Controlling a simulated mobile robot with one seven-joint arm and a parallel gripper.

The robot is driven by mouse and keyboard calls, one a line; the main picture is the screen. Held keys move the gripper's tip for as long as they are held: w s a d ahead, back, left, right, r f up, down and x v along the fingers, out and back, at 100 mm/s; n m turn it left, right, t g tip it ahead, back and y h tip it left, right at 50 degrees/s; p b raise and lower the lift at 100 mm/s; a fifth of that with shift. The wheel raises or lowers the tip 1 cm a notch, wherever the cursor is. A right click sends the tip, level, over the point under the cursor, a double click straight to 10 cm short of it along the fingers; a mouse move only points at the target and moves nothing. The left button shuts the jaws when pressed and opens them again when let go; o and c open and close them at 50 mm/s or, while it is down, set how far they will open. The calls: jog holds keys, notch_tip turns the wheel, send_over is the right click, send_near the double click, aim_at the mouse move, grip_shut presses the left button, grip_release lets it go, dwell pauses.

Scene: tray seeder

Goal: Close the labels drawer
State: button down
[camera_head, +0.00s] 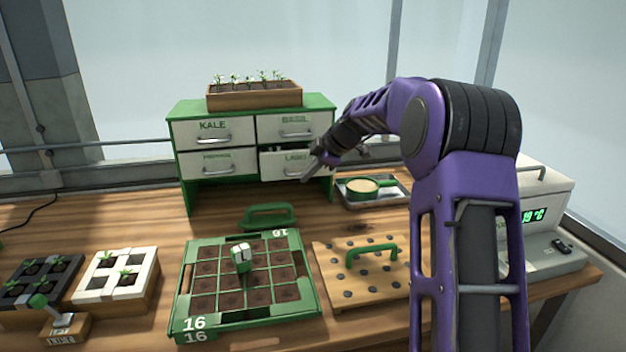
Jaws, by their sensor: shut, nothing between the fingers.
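The labels drawer (279,168) is the lower right drawer of the green cabinet (186,197). It stands out a little from the cabinet front, and a pale strip of its inside shows above its front panel. My gripper (309,174) is shut and empty, at the right end of this drawer front. It covers part of the lettering and handle. I cannot tell whether the fingertips touch the drawer. The other drawers, among them the kale drawer (201,132) and the basil drawer (279,128), look closed.
A seedling box (254,101) stands on the cabinet. A metal tray (392,198) with a green-handled pan (364,187) lies right of it. In front are a green seed tray (184,290), a pegged wooden board (345,300) and seedling blocks (150,290). A display unit (545,225) stands far right.

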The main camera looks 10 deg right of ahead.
aim_at(303, 163)
jog(key=w+p, duration=0.2)
jog(key=w, duration=0.3)
jog(key=shift+w+r, duration=0.1)
jog(key=shift+w, duration=0.2)
jog(key=shift+w+p, duration=0.2)
jog(key=shift+p, duration=0.15)
jog(key=shift+r, duration=0.1)
